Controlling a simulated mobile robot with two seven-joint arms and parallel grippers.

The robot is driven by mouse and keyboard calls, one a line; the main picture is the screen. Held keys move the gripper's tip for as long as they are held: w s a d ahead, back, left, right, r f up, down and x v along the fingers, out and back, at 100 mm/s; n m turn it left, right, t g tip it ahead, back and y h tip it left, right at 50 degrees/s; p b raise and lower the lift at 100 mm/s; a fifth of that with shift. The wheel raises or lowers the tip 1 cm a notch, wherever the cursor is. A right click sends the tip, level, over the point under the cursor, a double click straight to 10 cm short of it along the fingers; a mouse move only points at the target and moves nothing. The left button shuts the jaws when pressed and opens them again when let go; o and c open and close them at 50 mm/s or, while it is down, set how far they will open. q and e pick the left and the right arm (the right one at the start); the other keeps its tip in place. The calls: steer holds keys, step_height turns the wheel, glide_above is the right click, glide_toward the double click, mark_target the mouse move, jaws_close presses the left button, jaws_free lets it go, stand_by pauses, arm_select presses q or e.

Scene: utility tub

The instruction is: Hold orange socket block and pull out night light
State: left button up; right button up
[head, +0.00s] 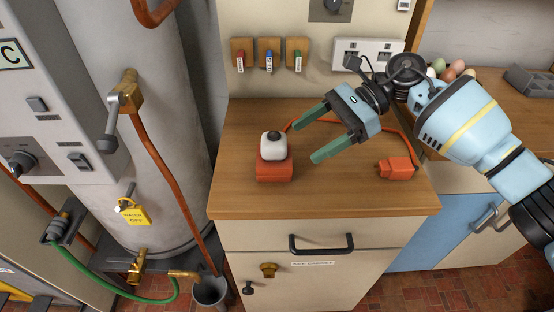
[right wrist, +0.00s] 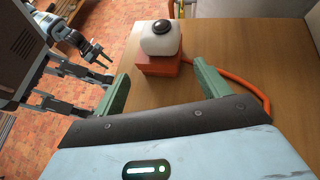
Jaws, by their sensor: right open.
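The orange socket block (head: 275,170) sits on the wooden worktop, left of its middle. The white night light (head: 273,146), with a dark round top, sits upright on the block. The right wrist view also shows the night light (right wrist: 160,40) on the orange block (right wrist: 158,68). My right gripper (head: 306,139) is open and empty, just right of the block in the head view. Its two green fingers point toward the block, apart from it. In the right wrist view, the block is beyond the gap between the fingertips (right wrist: 160,82). My left gripper is not in the head view.
An orange cable (head: 395,127) runs behind my right gripper to an orange plug-like piece (head: 397,168) on the right. A yellow-tagged tank (head: 130,80) stands left of the worktop (head: 240,199). The front middle of the worktop is clear.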

mark_target(279, 157)
steer(key=x, duration=0.6)
steer(key=shift+a+f, duration=0.2)
steer(key=shift+b+x, duration=0.3)
steer(key=shift+x, duration=0.45)
steer(key=shift+s+r, duration=0.1)
steer(key=c, duration=0.5)
steer(key=shift+c, duration=0.3)
steer(key=o, duration=0.9)
steer(key=shift+c, duration=0.2)
